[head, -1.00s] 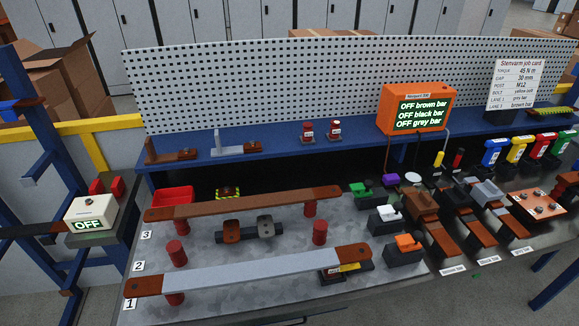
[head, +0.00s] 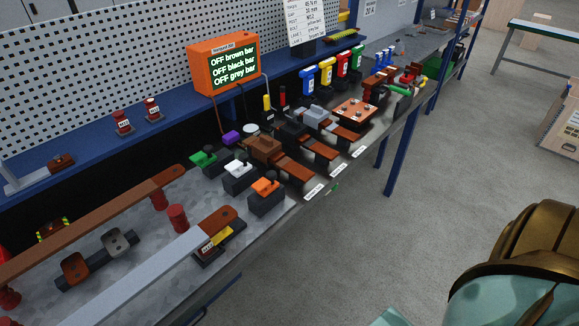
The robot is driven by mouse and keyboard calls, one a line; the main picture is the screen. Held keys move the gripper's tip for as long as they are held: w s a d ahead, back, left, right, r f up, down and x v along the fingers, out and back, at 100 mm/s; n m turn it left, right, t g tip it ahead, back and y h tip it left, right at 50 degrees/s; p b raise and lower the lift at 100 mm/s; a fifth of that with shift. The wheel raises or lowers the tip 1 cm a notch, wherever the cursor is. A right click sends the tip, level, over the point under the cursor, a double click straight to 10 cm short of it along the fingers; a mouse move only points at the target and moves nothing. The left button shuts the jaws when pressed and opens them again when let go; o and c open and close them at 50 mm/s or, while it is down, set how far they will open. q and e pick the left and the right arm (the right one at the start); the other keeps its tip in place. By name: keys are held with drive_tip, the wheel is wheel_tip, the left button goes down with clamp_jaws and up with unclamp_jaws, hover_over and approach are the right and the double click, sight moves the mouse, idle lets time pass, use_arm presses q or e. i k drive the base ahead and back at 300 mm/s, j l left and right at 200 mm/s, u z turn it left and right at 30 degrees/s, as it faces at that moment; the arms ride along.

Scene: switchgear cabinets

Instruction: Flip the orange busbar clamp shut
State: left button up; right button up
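The orange busbar clamp (head: 265,187) is a small orange piece with a dark knob, on a dark block near the front edge of the workbench. I cannot tell from here whether it is open or shut. A white one (head: 239,169) and a green one (head: 203,158) sit on similar dark blocks in a row behind it, to the left. Neither of my grippers is in view, and nothing touches the orange clamp.
Brown bars (head: 295,170) lie just right of the clamps. A long grey bar (head: 145,275) and a brown bar (head: 100,222) run at left. An orange tester box (head: 224,62) reads OFF for all bars. Open floor (head: 400,200) lies in front of the bench.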

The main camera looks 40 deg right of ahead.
sight(264, 186)
drive_tip(key=z, duration=0.95)
drive_tip(key=j, duration=0.25)
drive_tip(key=i+j+u, duration=0.1)
drive_tip(key=i+j, duration=0.05)
drive_tip(key=j, duration=0.1)
